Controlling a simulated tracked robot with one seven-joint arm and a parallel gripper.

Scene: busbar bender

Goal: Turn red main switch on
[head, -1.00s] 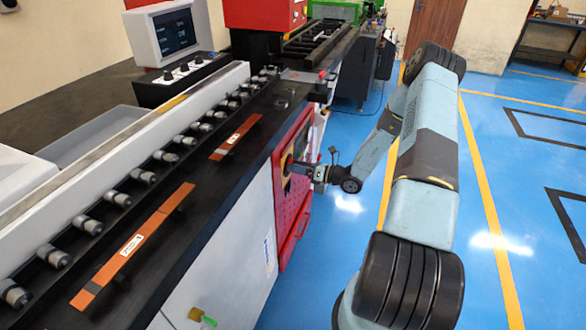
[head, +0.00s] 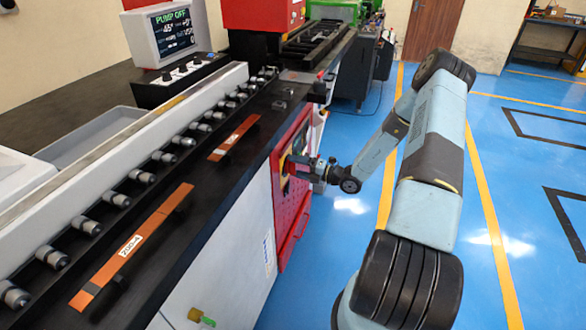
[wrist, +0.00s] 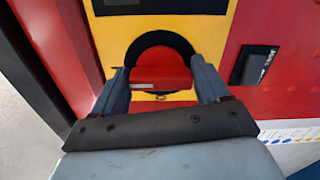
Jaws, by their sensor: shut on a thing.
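The red main switch (wrist: 160,75) shows in the wrist view on a yellow plate (wrist: 213,30), with a black ring around its upper side. My gripper (wrist: 163,85) has one finger on each side of the red knob and is shut on it. A pale bar-shaped mark lies level across the knob. In the head view my gripper (head: 297,166) reaches the red panel (head: 291,205) on the machine's side; the knob itself is hidden there. The monitor (head: 173,33) is lit and reads "PUMP OFF" in green, with numbers below.
The long black machine bed (head: 190,225) carries two copper bars, one near (head: 132,246) and one farther (head: 234,138). A red handle (head: 287,252) sticks out low on the panel. Blue floor (head: 350,225) is clear beside it.

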